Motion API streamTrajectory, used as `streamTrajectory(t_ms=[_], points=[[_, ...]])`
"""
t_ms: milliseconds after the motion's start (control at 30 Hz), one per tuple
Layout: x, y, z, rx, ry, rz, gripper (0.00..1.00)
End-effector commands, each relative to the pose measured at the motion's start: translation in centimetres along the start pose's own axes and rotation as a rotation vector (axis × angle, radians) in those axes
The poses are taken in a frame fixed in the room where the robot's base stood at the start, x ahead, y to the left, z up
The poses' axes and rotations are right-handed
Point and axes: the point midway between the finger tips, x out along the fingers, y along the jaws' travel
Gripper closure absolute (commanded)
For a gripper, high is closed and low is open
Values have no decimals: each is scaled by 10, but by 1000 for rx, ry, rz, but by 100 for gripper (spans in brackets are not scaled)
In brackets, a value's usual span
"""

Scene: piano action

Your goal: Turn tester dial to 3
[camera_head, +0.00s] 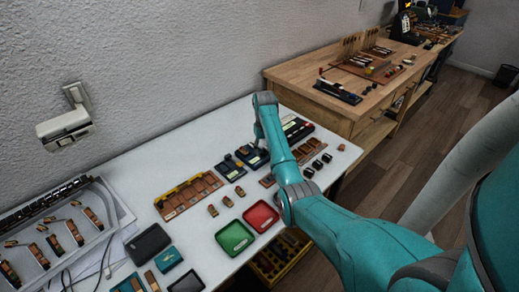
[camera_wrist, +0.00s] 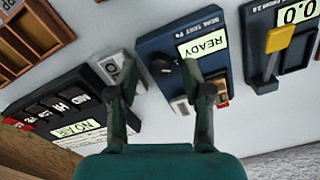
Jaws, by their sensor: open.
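The tester is a dark blue box (camera_wrist: 218,55) with a lit READY display (camera_wrist: 203,47), seen upside down in the wrist view. Its black dial knob (camera_wrist: 160,67) is near one edge of its face; I cannot read its setting. My gripper (camera_wrist: 160,76) is open, with one finger on each side of the knob and nothing held. I cannot tell if either finger touches it. In the head view the tester (camera_head: 252,156) lies under my gripper, partly hidden by my arm.
A black unit with a NO AIR display (camera_wrist: 90,124) stands on one side. A 0.0 gauge with a yellow lever (camera_wrist: 280,40) stands on the other. Green (camera_head: 234,238) and red (camera_head: 261,216) trays lie on the white table. A wall rises behind.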

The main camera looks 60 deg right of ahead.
Motion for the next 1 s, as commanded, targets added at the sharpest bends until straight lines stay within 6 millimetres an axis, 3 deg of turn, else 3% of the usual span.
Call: streamTrajectory(t_ms=[400, 467, 600, 1000], points=[[9, 2, 4, 1, -1, 0, 50], [9, 2, 4, 1, -1, 0, 63], [9, 2, 3, 1, -1, 0, 98], [9, 2, 3, 39, -1, 0, 100]])
